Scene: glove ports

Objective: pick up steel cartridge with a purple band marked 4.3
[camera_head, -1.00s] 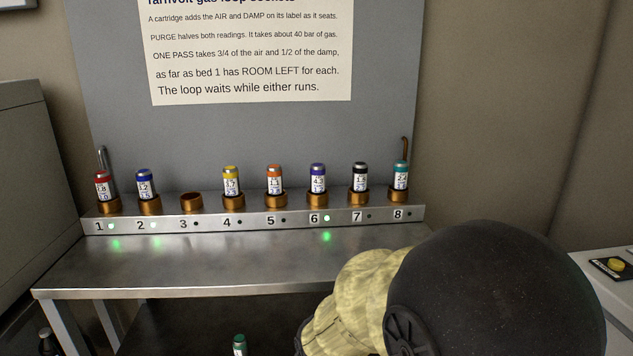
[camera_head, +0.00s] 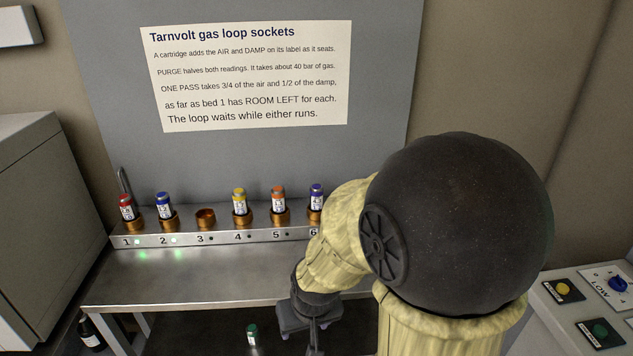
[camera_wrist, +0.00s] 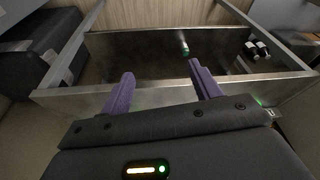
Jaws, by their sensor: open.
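The steel cartridge with a purple band (camera_head: 316,197) stands upright in socket 6 of the rack, at the right end of the visible row in the head view. I cannot make out the purple-banded cartridge in the wrist view.
Red (camera_head: 126,206), blue (camera_head: 165,205), yellow (camera_head: 240,201) and orange (camera_head: 279,200) banded cartridges stand in sockets 1, 2, 4 and 5. Socket 3 (camera_head: 206,217) is empty. A button panel (camera_head: 590,305) is at right.

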